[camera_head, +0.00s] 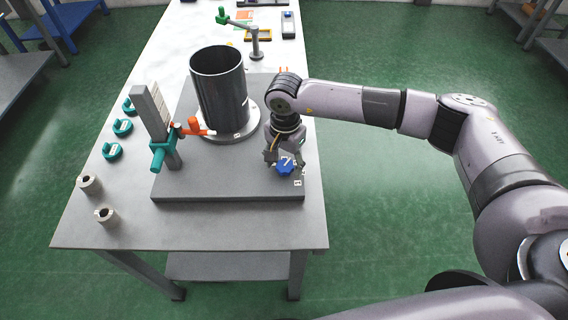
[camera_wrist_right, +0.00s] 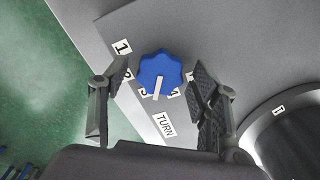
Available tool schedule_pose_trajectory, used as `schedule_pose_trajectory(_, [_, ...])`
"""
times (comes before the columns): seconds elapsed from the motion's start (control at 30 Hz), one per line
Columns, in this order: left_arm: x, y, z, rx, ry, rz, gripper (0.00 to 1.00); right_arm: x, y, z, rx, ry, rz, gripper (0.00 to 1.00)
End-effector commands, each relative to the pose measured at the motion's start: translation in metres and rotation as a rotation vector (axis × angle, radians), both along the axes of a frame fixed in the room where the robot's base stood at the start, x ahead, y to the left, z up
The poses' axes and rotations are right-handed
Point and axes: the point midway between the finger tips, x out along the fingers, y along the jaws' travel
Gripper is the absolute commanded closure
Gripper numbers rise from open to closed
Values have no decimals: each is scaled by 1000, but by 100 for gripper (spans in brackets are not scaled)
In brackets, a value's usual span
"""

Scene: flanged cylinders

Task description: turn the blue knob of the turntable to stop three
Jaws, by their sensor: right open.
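The blue knob (camera_head: 286,170) sits near the front right corner of the grey base plate (camera_head: 225,188). In the right wrist view the lobed knob (camera_wrist_right: 160,70) has a white pointer aimed down the picture, near small partly hidden number labels. A "1" label (camera_wrist_right: 122,47) lies up-left of it and a "TURN" label (camera_wrist_right: 165,125) below it. My right gripper (camera_head: 284,158) is just above the knob, its open fingers (camera_wrist_right: 158,82) on either side with visible gaps. The turntable disc (camera_head: 241,131) carries a dark open cylinder (camera_head: 220,92). My left gripper is out of view.
A grey post with a teal and orange clamp (camera_head: 163,150) stands left of the cylinder. Teal clips (camera_head: 122,127) and light grey collars (camera_head: 105,217) lie along the table's left side. A green-handled stand (camera_head: 256,42) is at the back.

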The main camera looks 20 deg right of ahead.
Motion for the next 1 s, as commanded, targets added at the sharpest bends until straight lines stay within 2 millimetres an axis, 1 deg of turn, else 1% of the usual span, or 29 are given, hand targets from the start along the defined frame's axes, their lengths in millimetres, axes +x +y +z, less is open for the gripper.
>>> schedule_pose_trajectory(0.17, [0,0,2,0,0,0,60,0,0,4,0,0,0,43])
schedule_pose_trajectory(0.8, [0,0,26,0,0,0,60,0,0,54,1,-1,0,43])
schedule_pose_trajectory(0.9, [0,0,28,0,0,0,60,0,1,60,1,-1,0,43])
schedule_pose_trajectory(1.0, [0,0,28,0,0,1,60,0,0,61,1,1,0,43])
